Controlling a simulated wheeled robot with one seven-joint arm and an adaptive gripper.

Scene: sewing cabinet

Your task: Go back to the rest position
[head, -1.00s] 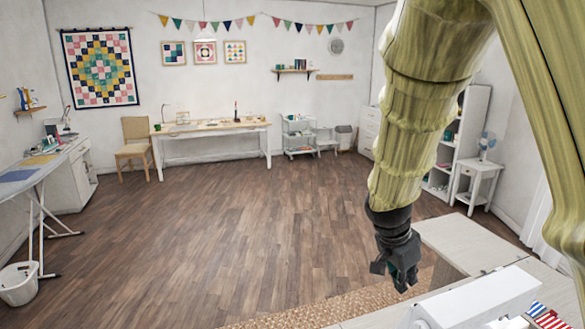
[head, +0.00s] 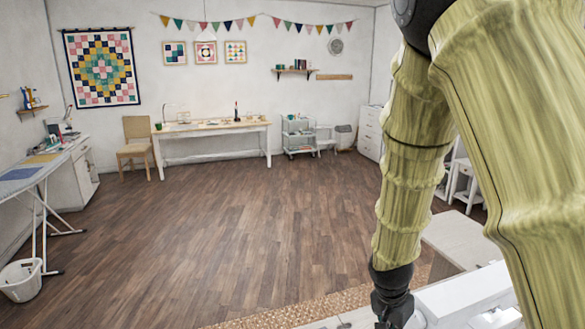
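My gripper (head: 393,312) is at the bottom of the head view, right of centre, pointing down. It hangs at the left side of a white machine-like object on a pale surface. Its fingertips are at or past the picture's lower edge, so I cannot tell whether it is open or shut or whether it holds anything. My arm covers much of the right side of the view.
The white object (head: 465,297) and a pale cabinet top (head: 465,240) are at the lower right, partly behind my arm. A woven rug (head: 290,308) lies in front. The wooden floor (head: 240,225) is open. An ironing board (head: 25,180) and white basket (head: 20,281) stand left.

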